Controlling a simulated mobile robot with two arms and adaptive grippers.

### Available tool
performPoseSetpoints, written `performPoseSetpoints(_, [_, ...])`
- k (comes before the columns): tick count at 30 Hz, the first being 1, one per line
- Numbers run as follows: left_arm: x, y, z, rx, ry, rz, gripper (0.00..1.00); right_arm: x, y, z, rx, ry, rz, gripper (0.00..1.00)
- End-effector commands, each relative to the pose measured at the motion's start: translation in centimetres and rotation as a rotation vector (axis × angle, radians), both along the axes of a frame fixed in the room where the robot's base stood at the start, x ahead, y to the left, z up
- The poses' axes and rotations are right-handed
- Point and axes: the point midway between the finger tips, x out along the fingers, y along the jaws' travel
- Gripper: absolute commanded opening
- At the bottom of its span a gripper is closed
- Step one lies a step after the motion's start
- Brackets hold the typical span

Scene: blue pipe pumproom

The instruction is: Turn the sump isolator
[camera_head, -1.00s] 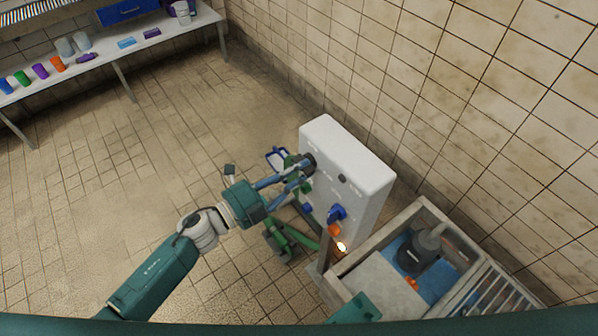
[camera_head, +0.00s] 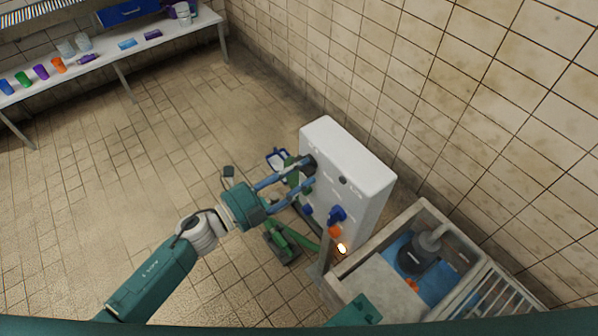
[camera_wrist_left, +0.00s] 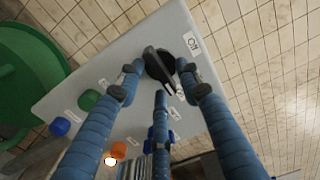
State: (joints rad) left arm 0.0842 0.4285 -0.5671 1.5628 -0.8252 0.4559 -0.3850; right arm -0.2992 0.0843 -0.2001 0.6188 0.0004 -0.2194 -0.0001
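A white control box (camera_head: 352,185) stands against the tiled wall and carries several knobs. The black rotary knob (camera_wrist_left: 158,62), with an "Off" label (camera_wrist_left: 192,44) beside it, is on its face; its small lettering is too blurred to confirm it as the sump isolator. In the head view the black knob (camera_head: 309,165) is partly hidden by a finger. My left gripper (camera_head: 309,174) is open at the box face. In the left wrist view its blue fingers (camera_wrist_left: 161,82) are spread around the near side of the knob; contact cannot be told. My right gripper is out of view.
Blue, green and orange controls sit lower on the box, including a blue handle (camera_head: 337,214). A glowing lamp (camera_head: 342,248) is near its bottom. A walled sump pit (camera_head: 338,268) with a grey pump (camera_head: 415,258) adjoins it.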

Motion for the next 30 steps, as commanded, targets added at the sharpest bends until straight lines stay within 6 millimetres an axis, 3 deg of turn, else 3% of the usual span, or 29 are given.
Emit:
performPoseSetpoints(18, [-6.4,8.8,-0.2,0.004,0.003,0.000,0.35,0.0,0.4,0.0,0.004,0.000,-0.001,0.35])
performPoseSetpoints(30, [-6.9,9.5,-0.1,0.002,0.000,-0.001,0.35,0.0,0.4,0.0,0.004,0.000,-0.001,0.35])
